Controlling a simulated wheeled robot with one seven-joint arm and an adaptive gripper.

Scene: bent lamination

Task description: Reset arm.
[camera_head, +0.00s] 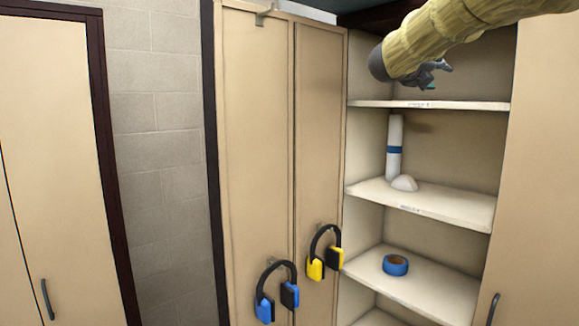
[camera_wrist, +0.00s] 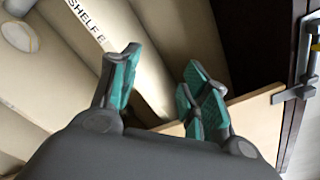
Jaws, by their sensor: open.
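My gripper (camera_head: 431,76) is in front of the upper part of the open cabinet, above the top visible shelf. My yellowish arm reaches in from the upper right in the head view. In the wrist view, my gripper (camera_wrist: 160,98) shows its teal-padded fingers apart, with nothing between them. The fingers point toward the cabinet's pale panels and a shelf edge (camera_wrist: 88,22) labelled "SHELF E".
A white roll with a blue band (camera_head: 395,150) stands beside a white dome (camera_head: 404,183) on the middle shelf. Blue tape (camera_head: 396,265) lies on the shelf below. Blue earmuffs (camera_head: 265,308) and yellow earmuffs (camera_head: 316,269) hang on the cabinet doors (camera_head: 256,150).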

